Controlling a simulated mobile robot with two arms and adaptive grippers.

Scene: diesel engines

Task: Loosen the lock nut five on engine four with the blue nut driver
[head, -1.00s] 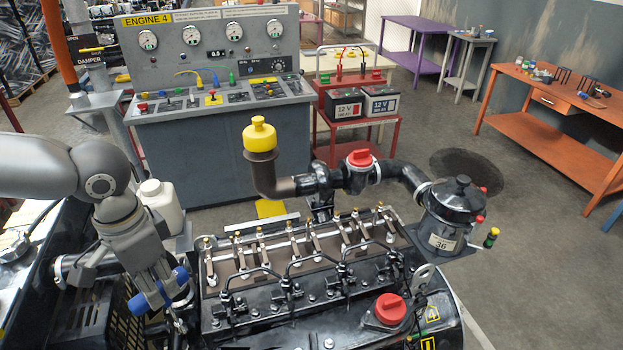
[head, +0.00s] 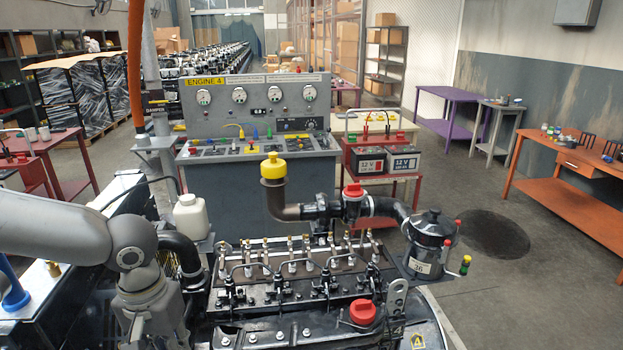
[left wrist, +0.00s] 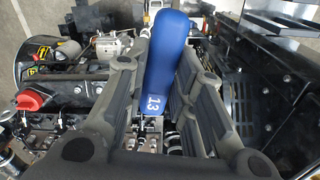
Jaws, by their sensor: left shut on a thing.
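Engine four (head: 300,310) fills the lower middle of the head view. A row of brass-topped rocker adjusters (head: 290,262) runs along its top; I cannot tell which carries lock nut five. My left gripper (left wrist: 150,108) is shut on the blue nut driver (left wrist: 168,50), whose handle is marked 13, in the left wrist view. The driver's far end is hidden or too small to make out. In the head view my left arm comes down at the lower left, and the gripper is below the picture's edge. My right gripper is not in view.
A pipe with a yellow cap (head: 273,167) and a black canister (head: 430,240) rise behind and right of the adjusters. A red cap (head: 363,312) sits in front. A white bottle (head: 191,217) stands left. The control panel (head: 258,150) is behind.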

